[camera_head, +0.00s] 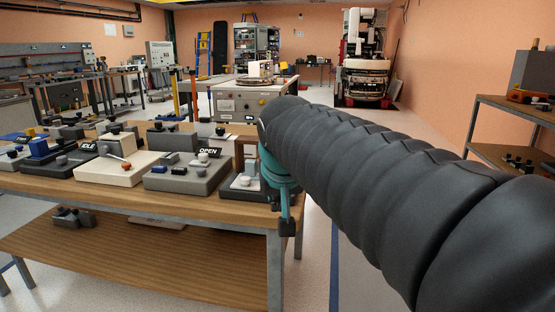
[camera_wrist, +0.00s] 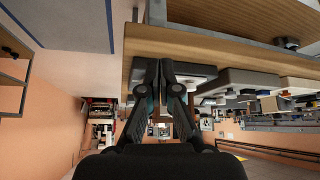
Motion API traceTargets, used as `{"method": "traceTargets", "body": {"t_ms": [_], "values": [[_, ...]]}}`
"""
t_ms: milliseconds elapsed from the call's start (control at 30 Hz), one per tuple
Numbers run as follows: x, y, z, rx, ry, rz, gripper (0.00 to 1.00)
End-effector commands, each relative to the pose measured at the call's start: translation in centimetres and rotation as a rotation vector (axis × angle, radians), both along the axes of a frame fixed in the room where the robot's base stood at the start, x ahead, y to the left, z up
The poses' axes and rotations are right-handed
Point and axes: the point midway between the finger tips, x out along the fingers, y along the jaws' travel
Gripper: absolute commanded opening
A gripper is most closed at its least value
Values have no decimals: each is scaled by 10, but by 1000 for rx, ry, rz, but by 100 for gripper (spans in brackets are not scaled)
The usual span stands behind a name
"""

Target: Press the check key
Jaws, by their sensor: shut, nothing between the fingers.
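No key in view carries a readable "check" label, so I cannot tell which one it is. My gripper (camera_head: 286,228) hangs at the right end of the wooden workbench (camera_head: 150,196), fingers down, shut and empty. In the wrist view its fingertips (camera_wrist: 166,63) are together near the bench edge. The rightmost control box (camera_head: 233,190) is beside it, partly hidden by my arm. Left of it stands a grey box (camera_head: 196,182) with blue, dark and white keys and an "OPEN" sign (camera_head: 208,151). Touching cannot be judged.
A cream box (camera_head: 112,176) with a lever and orange knob, and an "IDLE" sign (camera_head: 88,146), stand further left. More boxes fill the bench. Its lower shelf (camera_head: 130,250) holds a grey part (camera_head: 73,217). Floor is open right of the bench; shelving (camera_head: 508,107) stands far right.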

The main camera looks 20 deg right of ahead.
Motion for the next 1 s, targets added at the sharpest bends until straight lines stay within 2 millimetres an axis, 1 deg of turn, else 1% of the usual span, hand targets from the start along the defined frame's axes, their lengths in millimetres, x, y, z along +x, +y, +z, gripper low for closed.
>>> {"method": "traceTargets", "body": {"t_ms": [33, 100, 200, 300, 400, 500, 600, 1000], "values": [[25, -12, 17, -3, -15, -41, 0], [54, -27, 37, -6, -38, -95, 0], [91, -48, 62, -11, -74, -170, 0], [120, -67, 79, -13, -103, -232, 0], [140, -81, 91, -15, -127, -276, 0], [152, -89, 98, -16, -143, -302, 0], [157, -93, 101, -17, -149, -314, 0], [158, -94, 99, -16, -148, -315, 0]]}}
